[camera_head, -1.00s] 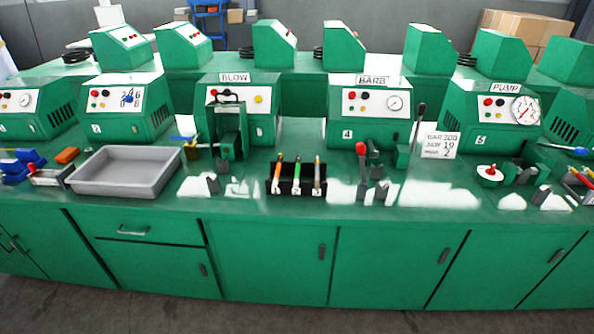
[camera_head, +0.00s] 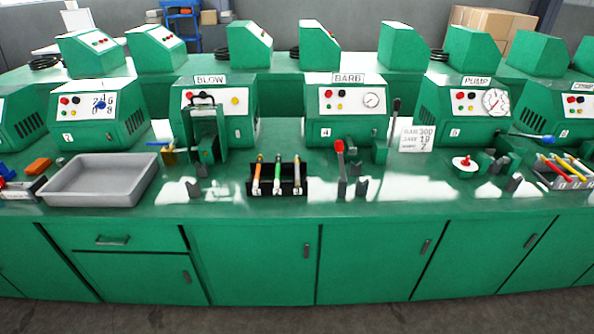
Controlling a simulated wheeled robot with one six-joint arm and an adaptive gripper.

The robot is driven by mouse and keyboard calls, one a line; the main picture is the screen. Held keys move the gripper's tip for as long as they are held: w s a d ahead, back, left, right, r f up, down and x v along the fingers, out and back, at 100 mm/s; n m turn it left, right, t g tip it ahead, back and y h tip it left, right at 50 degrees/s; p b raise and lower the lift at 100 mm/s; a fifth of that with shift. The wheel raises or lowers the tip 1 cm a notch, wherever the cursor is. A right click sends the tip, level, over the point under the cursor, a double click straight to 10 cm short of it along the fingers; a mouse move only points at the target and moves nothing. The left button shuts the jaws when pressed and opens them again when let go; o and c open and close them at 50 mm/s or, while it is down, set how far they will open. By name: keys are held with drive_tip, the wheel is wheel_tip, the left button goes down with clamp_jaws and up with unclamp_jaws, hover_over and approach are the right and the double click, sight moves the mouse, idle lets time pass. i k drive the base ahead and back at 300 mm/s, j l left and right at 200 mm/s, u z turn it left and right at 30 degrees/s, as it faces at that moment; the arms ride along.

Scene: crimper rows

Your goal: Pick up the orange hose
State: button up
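The orange hose (camera_head: 257,174) is a short, thin piece with a pale lower end. It stands tilted in a small black rack (camera_head: 288,191) on the green bench, at the left end of the row. A green hose (camera_head: 277,174) stands beside it in the middle, and a greyish hose (camera_head: 297,175) stands at the right. My gripper is not in view.
A grey tray (camera_head: 100,199) lies left of the rack. Machines labelled BLOW (camera_head: 215,130) and BARB (camera_head: 349,130) stand behind. A red-knobbed lever (camera_head: 340,160) rises to its right. Bare bench lies in front of the rack.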

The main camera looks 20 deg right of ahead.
sight(259, 165)
drive_tip(key=i+j, duration=0.1)
drive_tip(key=j, duration=0.3)
drive_tip(key=i+j, duration=0.1)
drive_tip(key=j, duration=0.35)
drive_tip(key=i+j, duration=0.15)
drive_tip(key=j, duration=0.25)
drive_tip(key=i+j, duration=0.1)
drive_tip(key=j, duration=0.3)
